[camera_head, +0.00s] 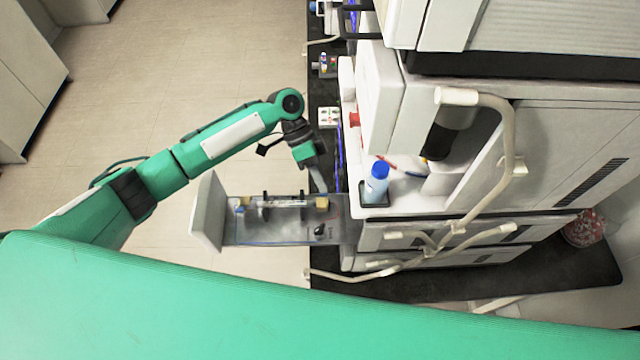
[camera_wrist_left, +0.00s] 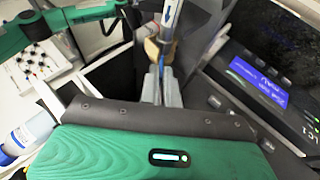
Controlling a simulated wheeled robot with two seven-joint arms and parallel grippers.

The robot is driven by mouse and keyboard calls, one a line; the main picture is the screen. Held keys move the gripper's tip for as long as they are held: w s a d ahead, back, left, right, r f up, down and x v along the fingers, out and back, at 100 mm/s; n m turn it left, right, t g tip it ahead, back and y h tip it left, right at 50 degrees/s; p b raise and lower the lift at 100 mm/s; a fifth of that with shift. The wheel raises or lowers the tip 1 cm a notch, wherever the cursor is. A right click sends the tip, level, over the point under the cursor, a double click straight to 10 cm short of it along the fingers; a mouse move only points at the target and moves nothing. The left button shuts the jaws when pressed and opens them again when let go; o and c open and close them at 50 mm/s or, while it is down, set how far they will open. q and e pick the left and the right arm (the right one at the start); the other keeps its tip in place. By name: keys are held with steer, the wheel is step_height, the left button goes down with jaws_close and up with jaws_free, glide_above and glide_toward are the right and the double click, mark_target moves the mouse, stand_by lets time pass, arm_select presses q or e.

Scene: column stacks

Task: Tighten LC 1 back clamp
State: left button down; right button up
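An open drawer (camera_head: 285,236) sticks out of the LC unit in the head view and holds a clear column (camera_head: 285,203) lying lengthwise. Two dark brackets hold the column, the back one (camera_head: 303,199) nearer the unit. A brass-coloured fitting (camera_head: 322,203) sits at its back end. My left gripper (camera_head: 321,188) reaches down beside that fitting. In the left wrist view the grey fingers (camera_wrist_left: 162,92) lie close together, just short of the brass fitting (camera_wrist_left: 152,48) and the column with a blue arrow (camera_wrist_left: 171,14). Whether they touch it is unclear. My right gripper is out of view.
The LC 1 panel with a lit blue screen (camera_wrist_left: 259,82) stands close on the right in the left wrist view. A blue-capped bottle (camera_head: 377,182) stands on the unit. Pale tubing (camera_head: 462,225) loops across its front. Open floor lies left of the drawer.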

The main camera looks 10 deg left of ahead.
arm_select(q)
steer(key=shift+w+f+g+b, duration=0.3)
steer(key=shift+g+b, duration=0.15)
steer(key=shift+g, duration=0.15)
steer(key=c, duration=1.6)
jaws_free()
steer(key=shift+a, duration=0.1)
steer(key=shift+f+b+v, duration=0.25)
steer(key=shift+b+v, duration=2.95)
steer(key=shift+v, duration=3.65)
